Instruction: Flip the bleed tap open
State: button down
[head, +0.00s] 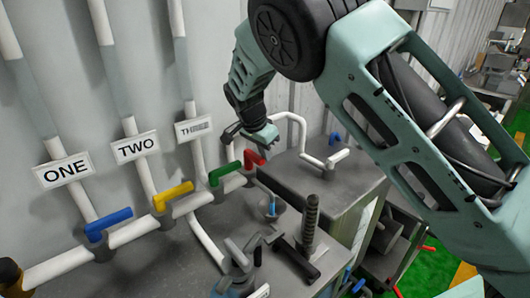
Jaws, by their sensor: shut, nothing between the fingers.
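No tap in the head view carries a label reading "bleed", so I cannot tell which one it is. A row of lever taps sits on the white pipes along the wall: a blue lever (108,223), a yellow lever (174,194), a green lever (226,173) and a red lever (253,159). My gripper (264,139) is shut and empty, just above the red lever. I cannot tell whether it touches anything.
A black ribbed post (310,222) and dark levers stand in front. A grey cabinet (330,190) is at right. Green floor (415,272) shows beyond it.

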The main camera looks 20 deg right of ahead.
jog(key=shift+a, duration=0.1)
jog(key=w+d, duration=0.2)
jog(key=d, duration=0.2)
jog(key=b+v, duration=0.3)
jog(key=v, duration=0.7)
jog(key=shift+s+a, duration=0.1)
jog(key=shift+a, duration=0.05)
jog(key=s+a+f+n+g+y, duration=0.15)
jog(key=s+a+n, duration=0.35)
jog(key=s, duration=0.6)
jog(key=s+a+f+n+y, duration=0.1)
jog(key=s+a+n+y, duration=0.2)
jog(key=s+n, duration=0.55)
jog(key=s+f+n, duration=0.3)
jog(key=s+n, duration=0.4)
jog(key=s, duration=1.4)
jog(key=shift+d, duration=0.45)
